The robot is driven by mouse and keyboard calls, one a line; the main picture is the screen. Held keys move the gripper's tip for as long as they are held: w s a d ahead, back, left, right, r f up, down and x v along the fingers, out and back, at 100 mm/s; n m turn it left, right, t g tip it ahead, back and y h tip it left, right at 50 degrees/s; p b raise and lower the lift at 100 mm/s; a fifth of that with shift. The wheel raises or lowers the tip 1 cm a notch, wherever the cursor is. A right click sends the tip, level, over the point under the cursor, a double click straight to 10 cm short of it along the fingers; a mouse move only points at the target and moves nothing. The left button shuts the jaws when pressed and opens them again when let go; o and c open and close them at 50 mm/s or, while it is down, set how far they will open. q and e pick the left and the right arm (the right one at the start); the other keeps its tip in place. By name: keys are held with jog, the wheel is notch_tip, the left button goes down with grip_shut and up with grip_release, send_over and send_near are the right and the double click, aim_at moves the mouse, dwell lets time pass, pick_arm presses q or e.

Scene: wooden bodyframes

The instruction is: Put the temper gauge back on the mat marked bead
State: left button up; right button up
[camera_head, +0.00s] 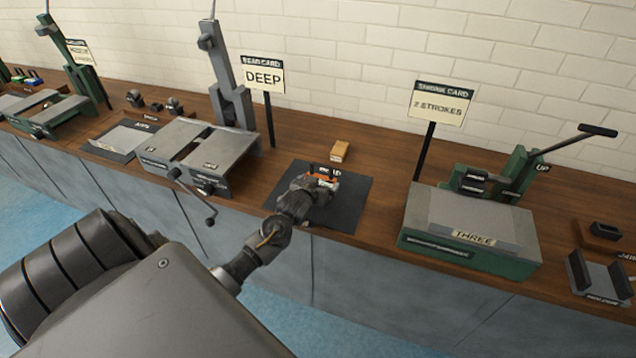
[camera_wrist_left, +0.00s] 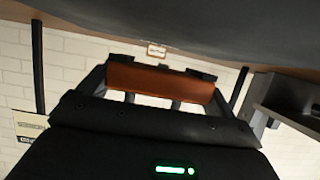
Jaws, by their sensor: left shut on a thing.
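My left gripper (camera_head: 321,183) is over the dark mat (camera_head: 352,200) in the middle of the bench. It is shut on an orange-brown bar-shaped piece, which looks like the temper gauge (camera_wrist_left: 160,80); the bar lies across the fingers in the left wrist view. In the head view the gripper hides most of it, and I cannot tell whether it touches the mat. The mat's lettering is mostly covered, so I cannot read its word. The mat also fills the top of the left wrist view (camera_wrist_left: 210,25). My right gripper is not in view.
The "DEEP" bead card (camera_head: 264,77) and a grey lever machine (camera_head: 190,150) stand left. The "2 STROKES" card (camera_head: 438,103) and a green machine (camera_head: 470,225) stand right. The mat's right part is bare.

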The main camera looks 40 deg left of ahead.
pick_arm(q)
jog(key=shift+f, duration=0.55)
jog(key=o, duration=0.9)
jog(key=shift+o, duration=0.2)
jog(key=shift+r, duration=0.3)
jog(key=b+v, duration=0.1)
jog(key=v, duration=1.1)
jog(key=shift+r, duration=0.25)
jog(key=shift+s+d, duration=0.1)
